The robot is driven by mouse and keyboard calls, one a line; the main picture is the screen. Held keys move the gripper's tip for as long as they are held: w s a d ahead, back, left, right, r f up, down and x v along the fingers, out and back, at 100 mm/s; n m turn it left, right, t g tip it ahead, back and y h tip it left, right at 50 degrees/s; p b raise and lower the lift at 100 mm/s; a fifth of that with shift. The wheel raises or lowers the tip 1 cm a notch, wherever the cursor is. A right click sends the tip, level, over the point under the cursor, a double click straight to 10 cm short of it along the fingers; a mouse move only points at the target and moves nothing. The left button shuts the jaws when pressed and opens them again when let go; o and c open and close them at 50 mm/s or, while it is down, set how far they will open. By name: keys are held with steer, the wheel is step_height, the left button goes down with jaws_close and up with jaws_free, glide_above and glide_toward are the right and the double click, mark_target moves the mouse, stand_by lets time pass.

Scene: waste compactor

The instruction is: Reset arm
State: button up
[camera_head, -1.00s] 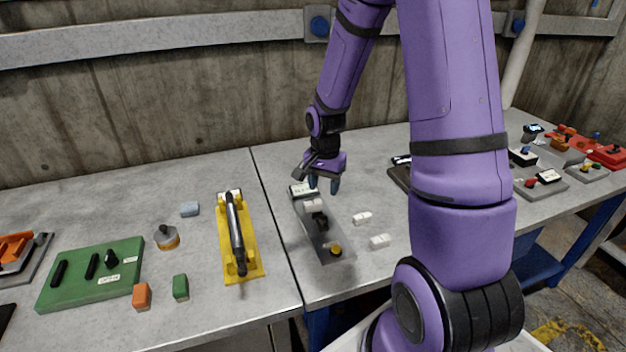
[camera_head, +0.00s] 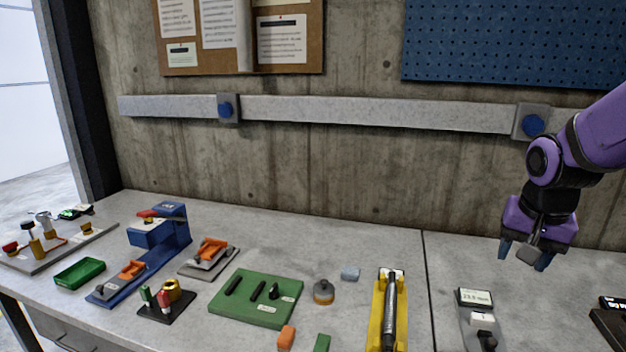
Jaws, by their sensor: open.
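My gripper (camera_head: 524,256) hangs from my purple arm (camera_head: 600,135) at the right of the head view. Its two fingers point down and stand apart, with nothing between them. It is above the right part of the grey table (camera_head: 330,240), up and to the right of a grey panel (camera_head: 466,318) with a small display. It appears clear of the table and of the things on it. The upper part of my arm is cut off by the right edge.
A dark device (camera_head: 610,325) is at the right edge. A concrete wall (camera_head: 300,160) stands behind.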

steer(key=s+a+r+n+t, duration=0.1)
steer(key=s+a+r+n, duration=0.1)
steer(key=s+r, duration=0.3)
steer(key=s+a+r+n+t, duration=0.1)
steer(key=s+a+r+n, duration=0.2)
steer(key=s, duration=0.6)
step_height(320, 180, up, 2)
steer(key=shift+s+a+r+n+t+y, duration=0.15)
steer(key=shift+s+n+t+y, duration=0.25)
steer(key=shift+n, duration=0.3)
